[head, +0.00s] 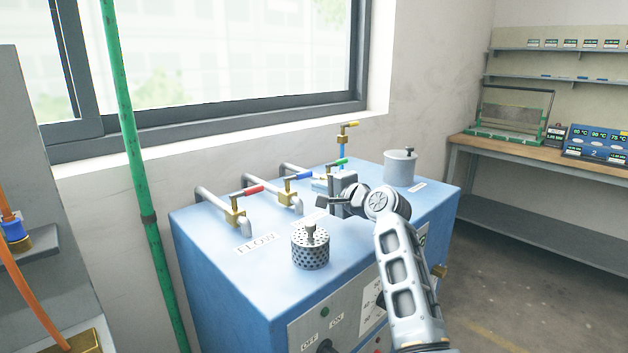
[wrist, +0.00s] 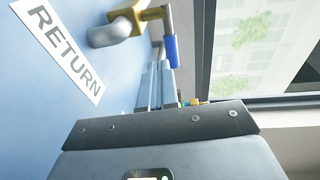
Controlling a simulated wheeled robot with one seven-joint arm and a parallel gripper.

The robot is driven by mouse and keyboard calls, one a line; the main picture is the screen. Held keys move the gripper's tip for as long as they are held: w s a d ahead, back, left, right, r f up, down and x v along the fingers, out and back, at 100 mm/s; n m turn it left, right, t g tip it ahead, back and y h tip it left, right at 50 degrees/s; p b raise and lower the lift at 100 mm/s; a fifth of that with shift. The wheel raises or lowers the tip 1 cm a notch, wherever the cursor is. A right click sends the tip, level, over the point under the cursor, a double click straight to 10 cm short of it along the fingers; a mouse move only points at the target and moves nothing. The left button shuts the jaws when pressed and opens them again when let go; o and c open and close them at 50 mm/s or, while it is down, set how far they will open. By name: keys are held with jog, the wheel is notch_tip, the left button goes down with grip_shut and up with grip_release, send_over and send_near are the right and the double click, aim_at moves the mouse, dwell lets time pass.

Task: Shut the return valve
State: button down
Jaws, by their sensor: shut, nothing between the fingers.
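The return valve is the one with the blue lever (head: 298,177) on top of the blue machine (head: 210,255). It has a brass body and a grey pipe ending in a spout. The lever looks crosswise to the pipe. In the wrist view the blue lever (wrist: 170,51), brass body (wrist: 152,13) and spout (wrist: 108,34) stand beside the RETURN label (wrist: 62,46). My gripper (head: 318,185) is shut and empty, just right of the blue lever. In the wrist view its fingertips (wrist: 160,70) are close to the lever's end; I cannot tell whether they touch.
A red-lever valve (head: 252,190) stands to the left near the FLOW label (head: 257,243). A green-lever valve (head: 340,162) is close behind my gripper. A perforated canister (head: 310,249) stands in front, a grey lidded pot (head: 400,167) to the right. The window wall is behind.

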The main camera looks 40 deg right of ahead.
aim_at(306, 175)
jog(key=shift+w+d+r, duration=0.1)
jog(key=shift+w+r, duration=0.1)
jog(key=shift+w, duration=0.6)
jog(key=shift+w+r, duration=0.2)
jog(key=shift+w, duration=0.55)
jog(key=shift+w+d+r, duration=0.1)
jog(key=shift+w, duration=0.45)
jog(key=shift+w+d+r, duration=0.1)
jog(key=shift+r, duration=0.15)
